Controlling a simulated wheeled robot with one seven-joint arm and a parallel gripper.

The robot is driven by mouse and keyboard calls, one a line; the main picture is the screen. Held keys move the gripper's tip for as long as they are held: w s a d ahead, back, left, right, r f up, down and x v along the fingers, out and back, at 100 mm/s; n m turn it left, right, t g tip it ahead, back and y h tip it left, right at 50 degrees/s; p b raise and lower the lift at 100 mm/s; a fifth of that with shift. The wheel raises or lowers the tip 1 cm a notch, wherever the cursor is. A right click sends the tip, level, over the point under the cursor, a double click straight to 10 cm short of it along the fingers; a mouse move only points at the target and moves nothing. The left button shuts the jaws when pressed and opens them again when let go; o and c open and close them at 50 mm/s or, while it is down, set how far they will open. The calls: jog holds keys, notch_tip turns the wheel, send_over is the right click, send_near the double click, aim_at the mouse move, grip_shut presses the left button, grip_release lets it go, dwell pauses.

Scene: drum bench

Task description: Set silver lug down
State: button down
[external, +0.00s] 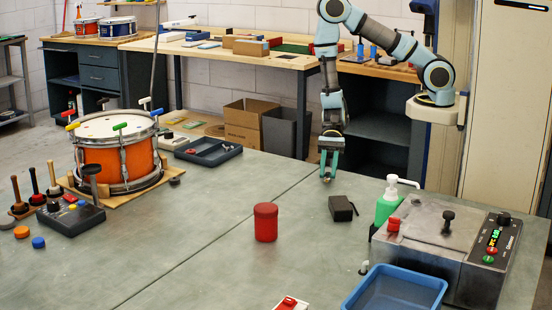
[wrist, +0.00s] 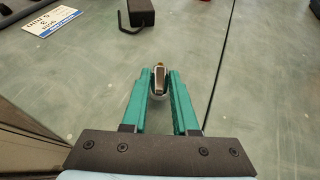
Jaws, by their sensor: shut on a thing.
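The silver lug (wrist: 159,78) is a small metal piece with a dark face, held between the teal fingertips in the wrist view. My gripper (wrist: 158,88) is shut on it. In the external view my gripper (external: 327,172) points down over the far edge of the grey-green bench (external: 200,225), and the lug shows only as a tiny bit at the fingertips (external: 326,179). I cannot tell whether the lug touches the bench top.
A black block (external: 342,208) lies near my gripper, with a red canister (external: 266,222) closer to the camera. An orange drum (external: 117,160) and a dark tray (external: 208,152) stand left. A green bottle (external: 387,206), grey machine (external: 440,240) and blue bin (external: 395,290) stand right.

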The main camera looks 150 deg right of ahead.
jog(key=shift+f, duration=0.4)
jog(key=c, duration=0.7)
grip_release()
jog(key=shift+f, duration=0.1)
